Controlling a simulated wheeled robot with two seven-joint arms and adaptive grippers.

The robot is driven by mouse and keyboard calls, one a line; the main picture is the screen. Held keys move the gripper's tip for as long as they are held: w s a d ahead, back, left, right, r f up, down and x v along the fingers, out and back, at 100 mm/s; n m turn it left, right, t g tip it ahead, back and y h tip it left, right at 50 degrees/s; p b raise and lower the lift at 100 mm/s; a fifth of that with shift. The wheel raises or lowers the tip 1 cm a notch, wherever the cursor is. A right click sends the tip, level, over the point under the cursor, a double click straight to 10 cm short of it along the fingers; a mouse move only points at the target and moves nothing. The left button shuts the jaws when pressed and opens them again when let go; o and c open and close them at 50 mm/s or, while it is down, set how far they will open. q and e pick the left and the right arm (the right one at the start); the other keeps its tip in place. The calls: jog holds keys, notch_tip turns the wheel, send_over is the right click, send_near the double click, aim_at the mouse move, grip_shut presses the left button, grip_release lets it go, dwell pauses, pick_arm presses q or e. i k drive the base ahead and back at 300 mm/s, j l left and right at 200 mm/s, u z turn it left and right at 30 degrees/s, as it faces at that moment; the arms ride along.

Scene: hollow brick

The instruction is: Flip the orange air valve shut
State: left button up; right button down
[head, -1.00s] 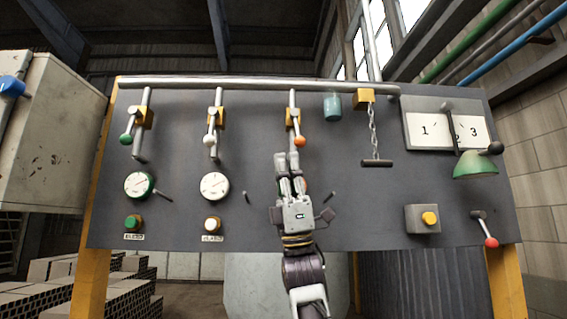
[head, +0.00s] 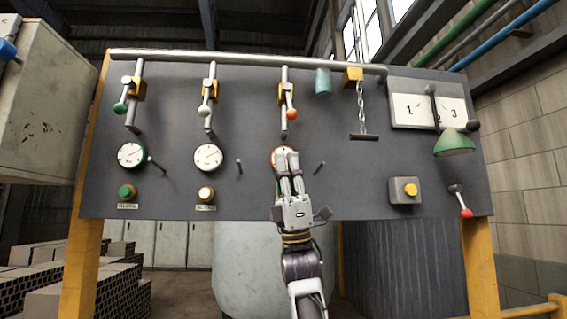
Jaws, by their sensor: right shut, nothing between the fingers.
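The orange air valve is on the panel's third vertical pipe, with a yellow body (head: 282,94) and a lever ending in an orange knob (head: 292,114). The lever hangs downward, close alongside the pipe. My right gripper (head: 287,153) is shut and empty, pointing up, below the orange knob and apart from it in the picture. It covers part of an orange-rimmed gauge (head: 276,157). How far the fingertips stand from the panel is hard to tell. My left gripper is not in view.
To the left are a white-knobbed valve (head: 205,110) and a green-knobbed valve (head: 120,107). A chain handle (head: 364,137) hangs right of the orange valve, near a teal cylinder (head: 323,82). A green lamp shade (head: 453,144) and red-knobbed lever (head: 466,212) are farther right.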

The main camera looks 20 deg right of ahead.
aim_at(290, 102)
jog(key=k, duration=1.5)
